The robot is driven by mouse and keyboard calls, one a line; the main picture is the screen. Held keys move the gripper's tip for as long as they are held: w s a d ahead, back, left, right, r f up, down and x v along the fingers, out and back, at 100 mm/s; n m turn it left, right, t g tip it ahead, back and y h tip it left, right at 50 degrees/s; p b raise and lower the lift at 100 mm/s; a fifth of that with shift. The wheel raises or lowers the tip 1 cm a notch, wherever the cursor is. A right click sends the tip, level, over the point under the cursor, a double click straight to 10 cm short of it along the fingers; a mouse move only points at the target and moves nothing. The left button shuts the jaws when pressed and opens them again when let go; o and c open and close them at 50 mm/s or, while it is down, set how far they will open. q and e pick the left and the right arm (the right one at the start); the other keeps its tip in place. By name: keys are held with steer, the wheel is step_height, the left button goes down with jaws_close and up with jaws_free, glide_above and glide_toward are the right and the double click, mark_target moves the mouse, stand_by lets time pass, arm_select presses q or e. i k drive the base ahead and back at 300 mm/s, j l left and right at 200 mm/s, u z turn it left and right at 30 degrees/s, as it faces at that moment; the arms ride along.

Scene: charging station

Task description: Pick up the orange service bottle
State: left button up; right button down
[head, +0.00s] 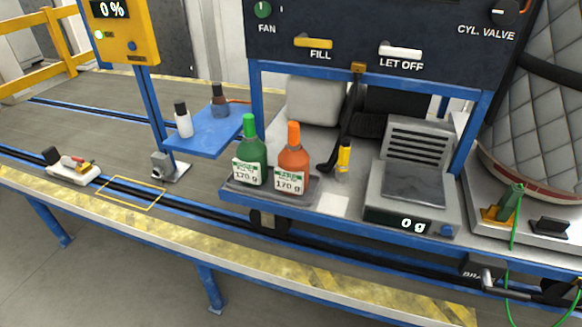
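The orange service bottle (292,160) stands upright on a small dark tray (262,199) at the left front of the grey bench. Its white label reads 170 g. A green bottle (249,153) with a similar 170 g label stands upright just to its left. Neither of my grippers shows in the head view, and nothing is holding the orange bottle.
A scale (412,190) reading 0 g stands to the right, with a black hose and yellow nozzle (344,156) between it and the bottles. A blue shelf (207,136) with small bottles is at the left. The control panel (380,30) overhangs behind. A striped ledge (230,255) runs in front.

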mark_target(292, 175)
steer(key=k+l+z, duration=0.2)
steer(key=z, duration=0.15)
steer(key=k+l+z, duration=0.35)
